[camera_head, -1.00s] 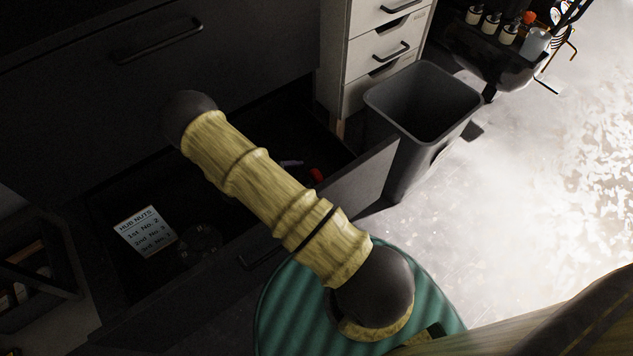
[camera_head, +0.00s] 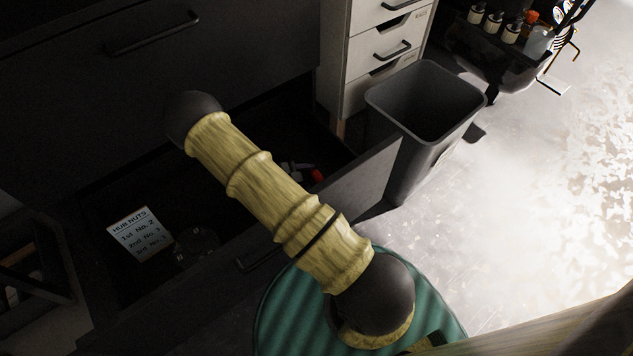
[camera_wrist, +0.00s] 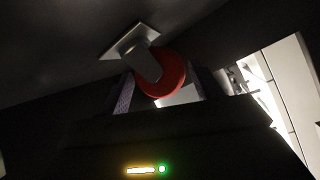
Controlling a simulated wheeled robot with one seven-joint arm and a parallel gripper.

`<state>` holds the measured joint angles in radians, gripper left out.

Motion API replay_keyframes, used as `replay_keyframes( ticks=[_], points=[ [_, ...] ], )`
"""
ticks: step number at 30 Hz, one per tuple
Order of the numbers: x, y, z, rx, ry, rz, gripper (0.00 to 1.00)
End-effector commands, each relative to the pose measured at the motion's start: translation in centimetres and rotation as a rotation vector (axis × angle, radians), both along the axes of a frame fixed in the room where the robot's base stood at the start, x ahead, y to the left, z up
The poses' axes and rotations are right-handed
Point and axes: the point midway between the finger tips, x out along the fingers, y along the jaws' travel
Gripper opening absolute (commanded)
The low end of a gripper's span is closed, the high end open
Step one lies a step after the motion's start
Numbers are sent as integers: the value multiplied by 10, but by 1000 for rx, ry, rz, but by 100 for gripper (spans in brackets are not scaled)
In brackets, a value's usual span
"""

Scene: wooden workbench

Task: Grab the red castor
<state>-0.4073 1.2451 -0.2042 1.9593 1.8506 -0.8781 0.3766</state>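The red castor shows in the wrist view, with a red wheel (camera_wrist: 166,78) and a pale metal mounting plate (camera_wrist: 130,40) tilted to the upper left. My gripper (camera_wrist: 160,75) has its two patterned fingers on either side of the wheel, which fills nearly all the space between them. I cannot tell whether the fingers press on it. In the head view a small red part (camera_head: 317,175), probably the castor, shows inside the dark open drawer (camera_head: 365,180), with small grey parts beside it.
A grey bin (camera_head: 440,148) stands just right of the drawer. A white drawer cabinet (camera_head: 378,50) stands behind. A green ribbed round surface (camera_head: 285,310) is below my arm.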

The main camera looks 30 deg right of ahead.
Motion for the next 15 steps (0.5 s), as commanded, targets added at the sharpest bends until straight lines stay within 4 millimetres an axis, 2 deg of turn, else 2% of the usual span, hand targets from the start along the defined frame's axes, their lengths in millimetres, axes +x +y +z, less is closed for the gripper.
replay_keyframes(
  ticks=[1,5,11,15],
  points=[
    [0,0,0,0,0,0,54],
    [0,0,0,0,0,0,30],
    [0,0,1,-1,0,0,29],
    [0,0,8,-1,-1,-1,29]
  ],
)
